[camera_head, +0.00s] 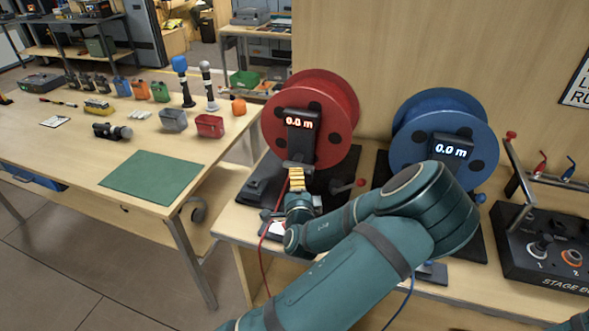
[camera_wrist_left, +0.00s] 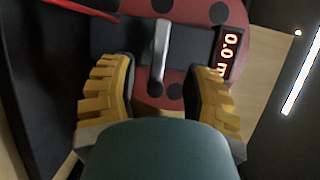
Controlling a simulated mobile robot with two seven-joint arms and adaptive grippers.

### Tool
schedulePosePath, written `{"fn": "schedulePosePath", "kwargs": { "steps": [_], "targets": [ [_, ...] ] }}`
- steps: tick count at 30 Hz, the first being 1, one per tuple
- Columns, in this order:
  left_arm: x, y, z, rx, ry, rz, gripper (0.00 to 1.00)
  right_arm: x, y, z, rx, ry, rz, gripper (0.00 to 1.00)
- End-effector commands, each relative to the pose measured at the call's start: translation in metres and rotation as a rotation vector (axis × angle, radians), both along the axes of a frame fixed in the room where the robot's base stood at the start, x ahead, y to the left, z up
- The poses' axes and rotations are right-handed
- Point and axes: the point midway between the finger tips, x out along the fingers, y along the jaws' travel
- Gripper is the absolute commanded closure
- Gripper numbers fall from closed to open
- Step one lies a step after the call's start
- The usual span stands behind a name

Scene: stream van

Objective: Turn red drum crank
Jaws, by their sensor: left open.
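The red drum (camera_head: 337,95) stands upright on a black base, its display (camera_head: 302,122) reading 0.0 m. A grey metal bar (camera_wrist_left: 161,50) stands out in front of the drum's dark centre strip in the left wrist view; I take it for the crank, largely hidden in the head view. My left gripper (camera_head: 297,176) is at the front of the drum with yellow fingers. In the left wrist view the gripper (camera_wrist_left: 160,78) is open, the bar between and just beyond its fingertips; contact is not visible. My right gripper is out of view.
A blue drum (camera_head: 433,110), also reading 0.0 m, stands to the right. The stage box (camera_head: 540,245) is farther right. A red cable (camera_head: 264,240) hangs at the front edge. The left table holds a green mat (camera_head: 152,177), microphones and small cases.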

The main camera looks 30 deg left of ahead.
Motion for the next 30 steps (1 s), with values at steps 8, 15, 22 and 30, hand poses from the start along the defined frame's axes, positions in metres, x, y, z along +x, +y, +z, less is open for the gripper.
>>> {"fn": "schedulePosePath", "kwargs": {
  "steps": [8, 15, 22, 30],
  "targets": [
    [0.037, 0.028, -0.001, 0.000, 0.000, 0.002, 0.52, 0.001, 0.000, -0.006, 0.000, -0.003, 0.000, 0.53],
    [0.050, 0.037, 0.000, 0.000, 0.000, 0.001, 0.52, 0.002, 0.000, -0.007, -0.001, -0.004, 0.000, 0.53],
    [0.051, 0.038, 0.000, 0.000, 0.001, 0.001, 0.52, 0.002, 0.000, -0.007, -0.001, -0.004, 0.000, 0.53],
    [0.051, 0.037, 0.000, -0.001, 0.001, 0.001, 1.00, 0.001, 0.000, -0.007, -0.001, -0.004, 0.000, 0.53]
  ]
}}
